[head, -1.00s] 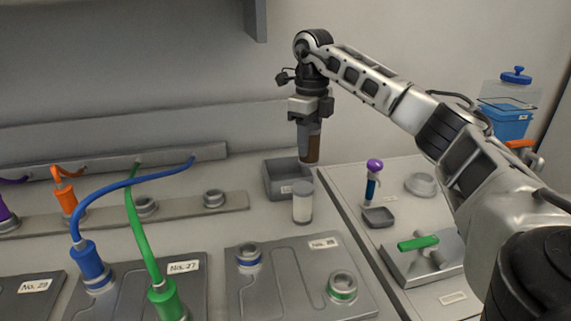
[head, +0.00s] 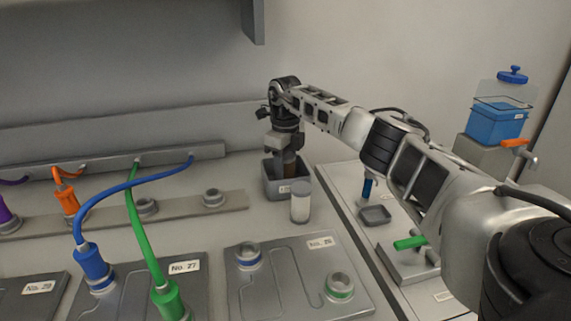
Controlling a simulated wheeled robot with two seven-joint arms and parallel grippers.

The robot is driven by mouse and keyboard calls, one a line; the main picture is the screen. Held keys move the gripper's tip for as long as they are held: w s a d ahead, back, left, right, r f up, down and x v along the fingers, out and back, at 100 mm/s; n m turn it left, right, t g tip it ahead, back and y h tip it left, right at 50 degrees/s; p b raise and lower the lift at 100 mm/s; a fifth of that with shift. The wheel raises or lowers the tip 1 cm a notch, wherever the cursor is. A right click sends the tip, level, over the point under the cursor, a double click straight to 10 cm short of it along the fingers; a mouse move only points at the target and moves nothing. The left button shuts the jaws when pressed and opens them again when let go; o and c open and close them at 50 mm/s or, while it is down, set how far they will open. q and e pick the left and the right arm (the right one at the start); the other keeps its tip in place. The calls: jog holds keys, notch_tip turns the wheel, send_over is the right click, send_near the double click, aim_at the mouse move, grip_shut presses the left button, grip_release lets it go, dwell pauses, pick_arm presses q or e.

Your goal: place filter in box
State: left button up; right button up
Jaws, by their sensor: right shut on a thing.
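The box is a small grey open bin (head: 289,188) with a label on its front, at the back of the bench. My right gripper (head: 287,158) points down over the bin, its fingers at or inside the opening. It is shut on the brown filter (head: 289,170), which shows between the fingers and reaches below the bin's rim. The filter's lower end is hidden by the bin's front wall, so I cannot tell if it touches the bottom. My left gripper is not in view.
A white-capped clear jar (head: 300,202) stands just in front of the bin. Plate No. 26 (head: 296,275) lies nearer. Blue (head: 130,188) and green (head: 140,230) cables arch at left. The right-hand bench holds a small grey tray (head: 375,215) and a green-handled device (head: 410,243).

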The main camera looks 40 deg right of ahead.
jog(key=shift+f, duration=0.2)
jog(key=o, duration=1)
jog(key=shift+r, duration=0.15)
notch_tip(320, 180, up, 12)
jog(key=shift+r+b, duration=0.1)
jog(key=shift+b, duration=0.2)
